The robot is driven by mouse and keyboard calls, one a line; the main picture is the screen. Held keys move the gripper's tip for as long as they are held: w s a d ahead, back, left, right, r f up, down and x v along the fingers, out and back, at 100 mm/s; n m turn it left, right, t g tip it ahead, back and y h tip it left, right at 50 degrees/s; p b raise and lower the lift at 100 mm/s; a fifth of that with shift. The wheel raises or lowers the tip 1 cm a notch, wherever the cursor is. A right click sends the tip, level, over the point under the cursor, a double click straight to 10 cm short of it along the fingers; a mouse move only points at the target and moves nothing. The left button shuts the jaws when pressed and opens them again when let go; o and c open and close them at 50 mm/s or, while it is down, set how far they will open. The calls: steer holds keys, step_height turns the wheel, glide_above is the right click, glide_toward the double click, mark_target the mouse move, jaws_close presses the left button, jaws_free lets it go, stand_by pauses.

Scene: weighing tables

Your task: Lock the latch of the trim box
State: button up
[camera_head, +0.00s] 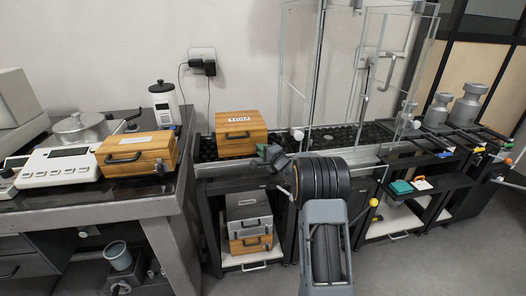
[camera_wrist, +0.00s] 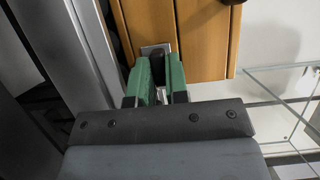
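The trim box (camera_head: 238,143) is a wooden box with a dark handle and a white label on its lid. A latch (camera_wrist: 157,49), with a grey plate and a dark tab, shows at the near edge of that face. My gripper (camera_wrist: 158,82) has its green fingers on either side of the dark tab, close to it. I cannot tell whether they press on it. In the head view my gripper (camera_head: 268,153) is at the box's lower right front, partly hidden by my wrist.
A second wooden box (camera_head: 135,158) sits on the left table by a scale (camera_head: 62,170). The glass enclosure (camera_head: 340,60) rises right of the trim box. Metal weights (camera_head: 465,105) stand at the far right. A shelf below holds more boxes (camera_head: 248,222).

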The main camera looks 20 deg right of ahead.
jaws_close()
